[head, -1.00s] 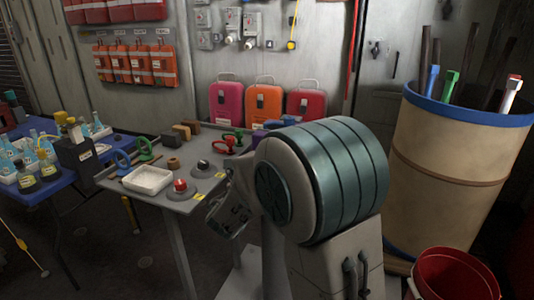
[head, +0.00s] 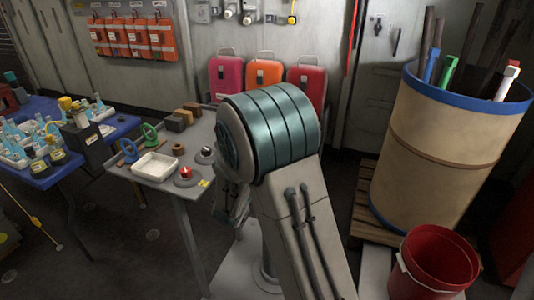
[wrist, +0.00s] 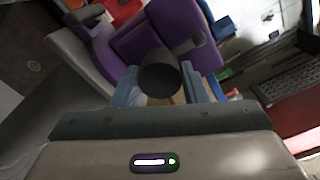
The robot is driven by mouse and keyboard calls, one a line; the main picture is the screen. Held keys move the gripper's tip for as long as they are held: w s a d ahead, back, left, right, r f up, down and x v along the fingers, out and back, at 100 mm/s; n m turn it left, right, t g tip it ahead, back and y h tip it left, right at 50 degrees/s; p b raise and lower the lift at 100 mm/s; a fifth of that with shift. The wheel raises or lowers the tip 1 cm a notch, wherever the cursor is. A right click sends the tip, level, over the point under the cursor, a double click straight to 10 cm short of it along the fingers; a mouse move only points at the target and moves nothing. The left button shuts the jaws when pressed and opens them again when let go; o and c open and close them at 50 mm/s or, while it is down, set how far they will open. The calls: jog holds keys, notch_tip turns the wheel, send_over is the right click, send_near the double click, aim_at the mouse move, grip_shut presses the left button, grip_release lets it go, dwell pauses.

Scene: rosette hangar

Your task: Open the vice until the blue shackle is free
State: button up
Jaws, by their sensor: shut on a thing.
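In the wrist view a purple vice (wrist: 165,32) lies just beyond my gripper (wrist: 168,92). A dark round knob or bar end (wrist: 160,74) shows between the two blue-grey fingers. The fingers are shut on a part of the vice by this dark end, probably its handle; the contact itself is mostly hidden. A small blue thing (wrist: 221,27) sits by the far side of the vice; I cannot tell if it is the clamped shackle. In the head view my arm hides the vice and gripper. A blue ring-shaped piece (head: 129,151) stands on the grey table's left part.
The grey table (head: 181,198) also holds a white tray (head: 156,166), a green ring-shaped piece (head: 150,134), small blocks (head: 192,109) and a red button (head: 186,172). A blue table with bottles (head: 45,180) is left. A tall bin (head: 440,150) and red bucket (head: 437,262) stand right.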

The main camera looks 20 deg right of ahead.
jog(key=n+p, duration=1.2)
jog(key=p, duration=0.3)
jog(key=shift+p, duration=0.3)
jog(key=o, duration=1)
jog(key=shift+o, duration=0.2)
jog(key=p+v, duration=0.2)
jog(key=v, duration=0.5)
